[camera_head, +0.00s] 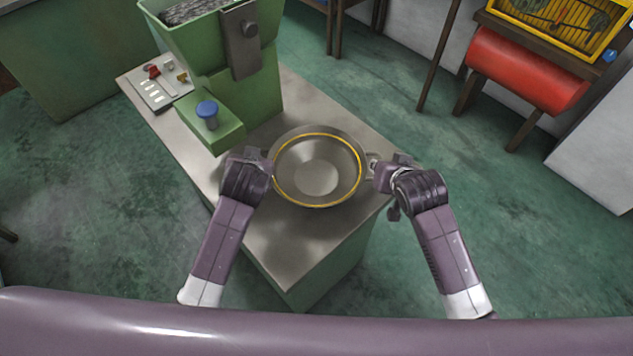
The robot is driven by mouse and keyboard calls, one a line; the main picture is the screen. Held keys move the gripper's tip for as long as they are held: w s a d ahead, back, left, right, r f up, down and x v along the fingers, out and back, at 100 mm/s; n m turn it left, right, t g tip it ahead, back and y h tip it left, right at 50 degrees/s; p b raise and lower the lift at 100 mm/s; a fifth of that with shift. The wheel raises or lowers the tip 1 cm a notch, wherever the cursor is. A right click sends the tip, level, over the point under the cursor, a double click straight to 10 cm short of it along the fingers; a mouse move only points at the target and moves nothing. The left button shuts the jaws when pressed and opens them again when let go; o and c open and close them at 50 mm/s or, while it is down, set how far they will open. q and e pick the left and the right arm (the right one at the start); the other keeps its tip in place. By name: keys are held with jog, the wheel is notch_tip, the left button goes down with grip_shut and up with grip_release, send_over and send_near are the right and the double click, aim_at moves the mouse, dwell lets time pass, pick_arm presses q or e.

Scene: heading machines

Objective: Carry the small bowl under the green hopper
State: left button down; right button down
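The small bowl (316,178) is grey metal with a yellow ring inside its rim. It looks upright and empty, over the metal worktop; I cannot tell whether it touches the top. My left gripper (264,161) is shut on its left side, where the grip hides the handle. My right gripper (376,169) is shut on the handle at its right side. The green hopper (213,55) stands behind and left of the bowl, with dark pieces in its top. A green block with a blue knob (207,113) juts out at its front, left of the bowl.
The metal worktop (290,250) is bare in front of the bowl. A control panel (155,90) with switches lies left of the hopper. A red roll (525,72) and a yellow-framed box (560,22) are at the far right. Green floor lies open around the worktop.

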pick_arm(q)
jog(key=shift+f+b, duration=0.4)
jog(key=shift+f, duration=0.15)
pick_arm(e)
jog(key=shift+f, duration=0.55)
pick_arm(q)
jog(key=c, duration=2.1)
grip_release()
pick_arm(e)
jog(key=c, duration=2.1)
grip_release()
jog(key=shift+r, duration=0.1)
